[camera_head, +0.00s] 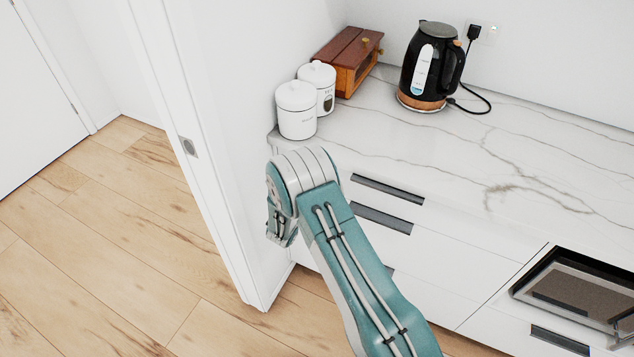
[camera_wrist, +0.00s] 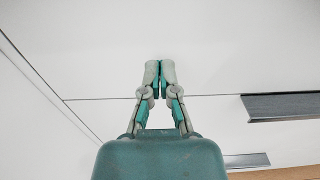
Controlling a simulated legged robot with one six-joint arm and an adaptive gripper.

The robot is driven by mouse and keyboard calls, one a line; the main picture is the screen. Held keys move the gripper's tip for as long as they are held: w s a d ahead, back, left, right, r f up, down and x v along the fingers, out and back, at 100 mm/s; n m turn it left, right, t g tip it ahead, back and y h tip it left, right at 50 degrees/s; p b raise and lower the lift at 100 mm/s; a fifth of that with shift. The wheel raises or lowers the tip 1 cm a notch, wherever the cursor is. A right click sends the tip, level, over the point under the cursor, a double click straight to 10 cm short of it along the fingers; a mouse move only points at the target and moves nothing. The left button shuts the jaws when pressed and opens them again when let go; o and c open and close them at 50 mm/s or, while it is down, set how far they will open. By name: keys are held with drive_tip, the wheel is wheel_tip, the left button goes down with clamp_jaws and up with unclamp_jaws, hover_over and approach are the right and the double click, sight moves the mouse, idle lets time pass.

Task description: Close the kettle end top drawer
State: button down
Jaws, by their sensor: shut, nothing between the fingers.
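The kettle end top drawer (camera_head: 440,225) is in the white cabinet under the counter, with a long dark handle (camera_head: 388,188) near the counter edge. No clear gap shows at its top in the head view; my arm hides its left part, so I cannot tell if it is fully flush. My gripper (camera_wrist: 160,65) is shut and empty, its fingertips together in front of white drawer fronts near a horizontal seam. I cannot tell whether they touch. In the head view it is mostly hidden behind my wrist, left of the handles. The black kettle (camera_head: 431,68) stands on the counter above.
A second dark handle (camera_head: 381,218) lies just below the first; the wrist view also shows two handles at right. White canisters (camera_head: 296,110) and a wooden box (camera_head: 348,58) stand at the counter's left end. A wall edge (camera_head: 215,190) is close left of my gripper. An appliance (camera_head: 580,290) is at lower right.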

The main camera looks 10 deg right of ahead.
drive_tip(key=v, duration=1.2)
drive_tip(key=shift+s+a, duration=0.15)
drive_tip(key=shift+s, duration=0.05)
